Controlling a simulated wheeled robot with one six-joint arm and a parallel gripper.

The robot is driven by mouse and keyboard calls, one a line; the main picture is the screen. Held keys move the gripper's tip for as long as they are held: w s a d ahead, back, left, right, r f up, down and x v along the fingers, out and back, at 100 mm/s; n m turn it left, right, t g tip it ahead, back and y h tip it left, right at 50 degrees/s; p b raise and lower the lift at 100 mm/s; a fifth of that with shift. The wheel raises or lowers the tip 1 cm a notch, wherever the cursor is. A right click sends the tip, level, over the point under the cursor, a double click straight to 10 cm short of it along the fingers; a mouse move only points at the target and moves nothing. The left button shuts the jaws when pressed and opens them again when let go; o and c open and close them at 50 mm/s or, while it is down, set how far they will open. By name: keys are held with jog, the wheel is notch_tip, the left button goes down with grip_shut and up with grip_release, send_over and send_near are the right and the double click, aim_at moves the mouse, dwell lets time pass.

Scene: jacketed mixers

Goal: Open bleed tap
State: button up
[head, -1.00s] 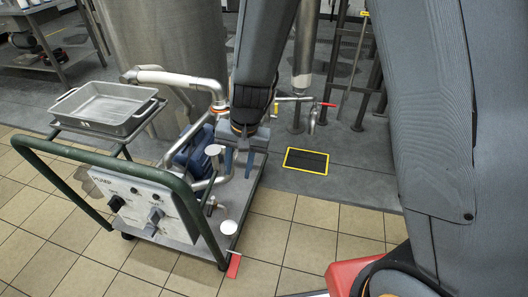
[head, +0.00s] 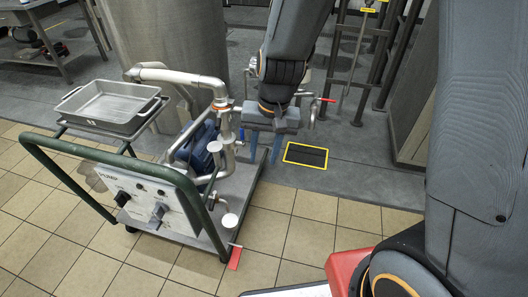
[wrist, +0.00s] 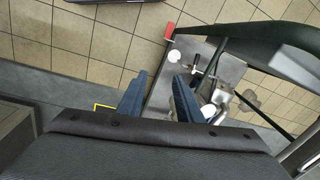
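A green-framed pump cart (head: 174,192) stands on the tiles, with steel pipework (head: 178,78) above it. The blue pump (head: 195,145) is behind the pipe. A red-handled tap (head: 326,100) shows on piping behind my gripper. A small dark lever (head: 211,201) sits near the cart's front. No label shows which one is the bleed tap. My gripper (head: 264,152) points down beside the right end of the pipework, its blue fingers apart and empty. In the wrist view, my gripper (wrist: 158,98) is open over the cart's deck edge (wrist: 160,93).
A grey tray (head: 110,110) rests on the cart's upper shelf. A large steel vessel (head: 150,35) stands behind the cart. A yellow-edged floor plate (head: 306,156) lies right of my gripper.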

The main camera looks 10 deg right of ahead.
jog(key=shift+a+f, duration=0.1)
grip_shut()
jog(key=n+y+b, duration=0.3)
jog(key=n+b, duration=1.5)
jog(key=b, duration=0.3)
send_over(213, 201)
jog(key=s+d, duration=0.1)
jog(key=d, duration=0.1)
notch_tip(213, 201, down, 18)
jog(key=b+x, duration=0.3)
jog(key=x, duration=0.6)
jog(key=shift+a+f, duration=0.2)
jog(key=shift+f, duration=0.15)
